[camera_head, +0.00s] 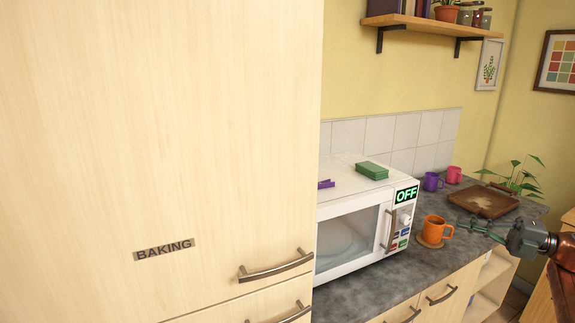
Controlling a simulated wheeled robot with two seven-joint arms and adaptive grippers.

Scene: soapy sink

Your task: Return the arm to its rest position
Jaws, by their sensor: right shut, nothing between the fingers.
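My right gripper (476,226) comes in from the right edge, with its dark fingers pointing left. It is shut and holds nothing. It hangs over or in front of the counter's right part, to the right of an orange mug (434,230) and in front of a brown tray (484,201); its exact height above the counter is hard to tell. My left gripper is not in view.
A tall cabinet (180,120) labelled BAKING fills the left. A white microwave (347,240) reads OFF, with a green box (371,171) and a small purple item (326,184) on top. A purple mug (431,182), pink mug (454,175) and plant (520,178) stand behind.

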